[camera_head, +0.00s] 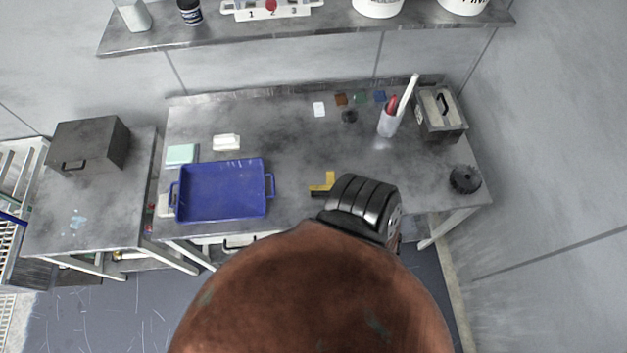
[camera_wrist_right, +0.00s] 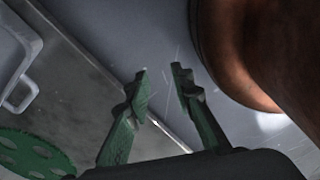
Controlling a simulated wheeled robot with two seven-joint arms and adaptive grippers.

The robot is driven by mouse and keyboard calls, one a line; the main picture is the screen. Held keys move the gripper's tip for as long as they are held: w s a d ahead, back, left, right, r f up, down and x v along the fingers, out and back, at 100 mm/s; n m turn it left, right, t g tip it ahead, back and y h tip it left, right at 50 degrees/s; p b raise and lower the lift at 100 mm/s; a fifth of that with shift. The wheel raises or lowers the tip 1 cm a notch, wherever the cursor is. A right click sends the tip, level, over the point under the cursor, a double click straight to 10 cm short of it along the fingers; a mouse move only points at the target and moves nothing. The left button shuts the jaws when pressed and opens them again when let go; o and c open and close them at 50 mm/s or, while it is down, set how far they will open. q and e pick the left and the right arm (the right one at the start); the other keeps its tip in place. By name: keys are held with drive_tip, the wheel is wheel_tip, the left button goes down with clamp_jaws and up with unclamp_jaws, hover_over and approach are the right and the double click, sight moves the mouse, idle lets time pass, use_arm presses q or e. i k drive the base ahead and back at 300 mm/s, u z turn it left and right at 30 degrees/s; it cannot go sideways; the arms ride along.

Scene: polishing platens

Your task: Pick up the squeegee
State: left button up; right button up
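A yellow T-shaped piece (camera_head: 322,184) with a dark edge lies on the grey workbench near its front edge in the head view; it looks like the squeegee. A black ribbed part of my own body covers the area just right of it. My right gripper (camera_wrist_right: 160,78) shows only in the wrist view. Its two green fingers are apart with nothing between them, over a metal edge and the blue-grey floor. The squeegee is not recognisable in the wrist view. My left gripper is not in view.
On the workbench (camera_head: 285,135) are a blue tray (camera_head: 222,190) left of the yellow piece, a cup (camera_head: 387,124) holding long tools, a grey bin (camera_head: 441,113) and a black round part (camera_head: 465,179). A shelf (camera_head: 300,28) hangs above. The bench's middle is clear.

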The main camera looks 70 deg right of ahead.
sight(315, 190)
drive_tip(key=i, duration=0.5)
drive_tip(key=z, duration=3)
